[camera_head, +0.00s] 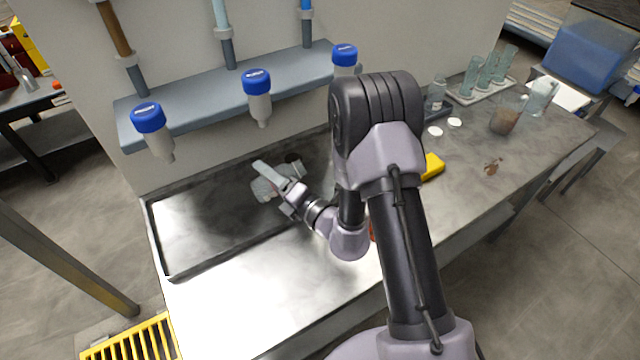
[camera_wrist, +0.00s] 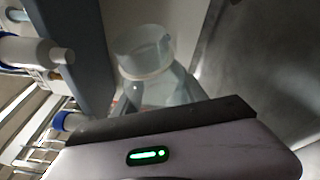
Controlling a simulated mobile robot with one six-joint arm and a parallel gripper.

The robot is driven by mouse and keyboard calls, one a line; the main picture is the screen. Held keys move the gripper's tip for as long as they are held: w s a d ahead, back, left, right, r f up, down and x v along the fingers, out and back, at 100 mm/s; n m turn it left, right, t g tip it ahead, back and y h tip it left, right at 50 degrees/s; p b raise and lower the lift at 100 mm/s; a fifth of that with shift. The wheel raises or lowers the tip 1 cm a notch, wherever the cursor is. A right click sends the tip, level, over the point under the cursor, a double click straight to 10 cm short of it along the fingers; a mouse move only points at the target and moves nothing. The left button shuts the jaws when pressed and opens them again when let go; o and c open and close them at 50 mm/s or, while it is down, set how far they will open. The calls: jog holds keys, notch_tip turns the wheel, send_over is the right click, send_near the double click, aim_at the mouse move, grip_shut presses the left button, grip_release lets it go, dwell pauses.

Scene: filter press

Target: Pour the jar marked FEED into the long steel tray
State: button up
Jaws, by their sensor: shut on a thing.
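My gripper (camera_head: 277,183) is shut on a clear glass jar (camera_head: 262,190). It holds the jar over the long steel tray (camera_head: 205,240), toward the tray's back right. The jar looks tipped on its side, and I see no marking on it. In the wrist view the clear jar (camera_wrist: 146,55) shows beyond a dark gripper finger (camera_wrist: 165,120), and it looks empty or nearly so. A small dark brown patch (camera_head: 292,158) shows just behind the gripper; I cannot tell whether it is poured liquid. No stream is visible.
A grey shelf (camera_head: 195,108) with three blue-capped bottles (camera_head: 257,92) overhangs the tray's back. To the right stand a beaker of brown stuff (camera_head: 505,120), a small bottle (camera_head: 436,97), a rack of glass cylinders (camera_head: 482,78) and a yellow object (camera_head: 432,167). A brown stain (camera_head: 492,167) marks the bench.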

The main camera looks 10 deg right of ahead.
jog(key=n+h+p, duration=0.1)
jog(key=n+p, duration=0.1)
jog(key=d+n+g+h+p, duration=0.1)
jog(key=n+p, duration=0.1)
jog(key=p, duration=0.1)
jog(key=shift+w+d, duration=0.1)
jog(key=shift+w, duration=0.1)
jog(key=shift+d+f+n+g+b, duration=0.2)
jog(key=shift+f+n+g+b, duration=0.2)
jog(key=shift+f+n, duration=0.65)
jog(key=shift+a+r+n+h+p, duration=0.15)
jog(key=shift+a+n+h+p, duration=0.25)
jog(key=shift+n+h+p, duration=0.35)
jog(key=shift+s+a+f+n+h+p, duration=0.1)
jog(key=shift+a+f+n+h+p, duration=0.15)
jog(key=shift+n+h, duration=0.25)
jog(key=shift+s+a+f+n+h+p, duration=0.15)
jog(key=shift+f+n+h+p, duration=0.15)
jog(key=shift+n, duration=0.3)
jog(key=shift+w+d+f+n+h, duration=0.15)
jog(key=shift+f+n+h, duration=0.2)
jog(key=shift+n+h, duration=0.2)
